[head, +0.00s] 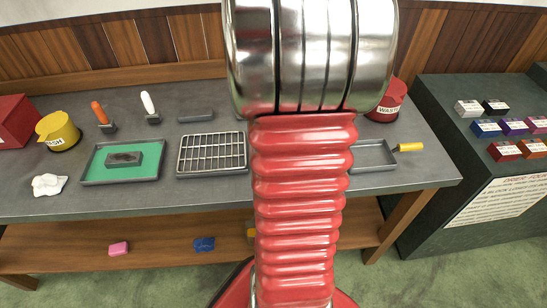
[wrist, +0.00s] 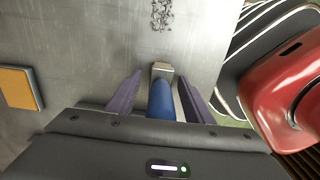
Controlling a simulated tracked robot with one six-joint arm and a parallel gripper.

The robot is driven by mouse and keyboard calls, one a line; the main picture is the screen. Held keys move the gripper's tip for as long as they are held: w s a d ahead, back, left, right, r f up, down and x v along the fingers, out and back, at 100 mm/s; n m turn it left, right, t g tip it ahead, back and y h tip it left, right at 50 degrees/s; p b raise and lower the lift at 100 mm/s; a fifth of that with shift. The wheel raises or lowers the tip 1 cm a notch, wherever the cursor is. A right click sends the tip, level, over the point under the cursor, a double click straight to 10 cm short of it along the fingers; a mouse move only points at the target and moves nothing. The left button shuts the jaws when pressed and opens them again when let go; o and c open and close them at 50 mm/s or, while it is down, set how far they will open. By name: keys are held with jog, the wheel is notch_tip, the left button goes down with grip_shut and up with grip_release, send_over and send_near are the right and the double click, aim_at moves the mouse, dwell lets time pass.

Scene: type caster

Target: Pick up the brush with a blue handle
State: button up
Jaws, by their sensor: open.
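The brush with a blue handle (wrist: 160,100) shows in the wrist view, its blue handle pointing down toward my gripper and its small grey-tan end (wrist: 161,71) at the top. My gripper (wrist: 154,84) is open, with one dark finger on each side of the handle. Gaps show between the handle and both fingers. The near part of the handle is hidden behind the gripper body. In the head view my red arm covers the middle of the bench, and neither my gripper nor the blue handle shows.
In the wrist view an orange-yellow block (wrist: 18,88) lies left, and a small dark pile (wrist: 161,15) lies above. In the head view the bench holds a yellow container (head: 58,131), a green-bottomed tray (head: 95,166), a wire rack (head: 211,152) and a red waste container (head: 387,102).

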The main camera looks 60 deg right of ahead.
jog(key=shift+c, duration=0.5)
jog(key=c, duration=1)
jog(key=shift+c, duration=0.2)
notch_tip(320, 180, up, 10)
jog(key=shift+s, duration=0.1)
dwell(0.3)
